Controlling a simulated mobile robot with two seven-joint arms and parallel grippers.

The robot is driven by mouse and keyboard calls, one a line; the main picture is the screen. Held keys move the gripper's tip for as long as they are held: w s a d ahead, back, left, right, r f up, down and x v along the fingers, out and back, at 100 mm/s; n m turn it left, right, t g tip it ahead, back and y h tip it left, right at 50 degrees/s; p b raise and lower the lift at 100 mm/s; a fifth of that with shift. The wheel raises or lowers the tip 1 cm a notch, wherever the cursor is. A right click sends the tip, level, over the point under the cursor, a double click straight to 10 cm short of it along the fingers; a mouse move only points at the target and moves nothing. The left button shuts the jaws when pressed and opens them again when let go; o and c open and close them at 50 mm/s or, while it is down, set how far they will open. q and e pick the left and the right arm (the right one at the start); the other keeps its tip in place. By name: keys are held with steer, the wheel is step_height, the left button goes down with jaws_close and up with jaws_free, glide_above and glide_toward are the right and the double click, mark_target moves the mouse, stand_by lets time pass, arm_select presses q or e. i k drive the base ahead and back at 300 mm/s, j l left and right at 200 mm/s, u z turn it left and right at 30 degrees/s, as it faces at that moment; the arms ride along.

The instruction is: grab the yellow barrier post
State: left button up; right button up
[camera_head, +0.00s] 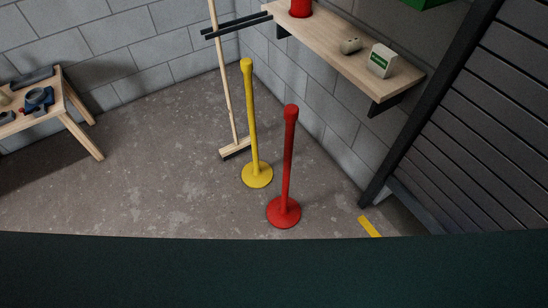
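The yellow barrier post (253,121) stands upright on its round base on the concrete floor, near the middle of the head view. A red barrier post (288,160) stands upright in front of it and to the right, with a gap between the two. The yellow post is in plain view from its knob to its base. Neither of my grippers shows in the head view.
A broom (226,80) leans at the wall just behind the yellow post. A wooden wall shelf (347,57) holds a white box (381,61). A wooden workbench (77,122) with tools is at left. Open floor (150,190) lies left of the posts.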

mark_target(256, 174)
steer(key=i+j+z, duration=0.55)
steer(key=j+z, duration=0.15)
steer(key=i+j+z, duration=0.1)
steer(key=j, duration=0.2)
steer(key=i+j+z, duration=0.1)
steer(key=j, duration=0.2)
steer(key=i, duration=0.05)
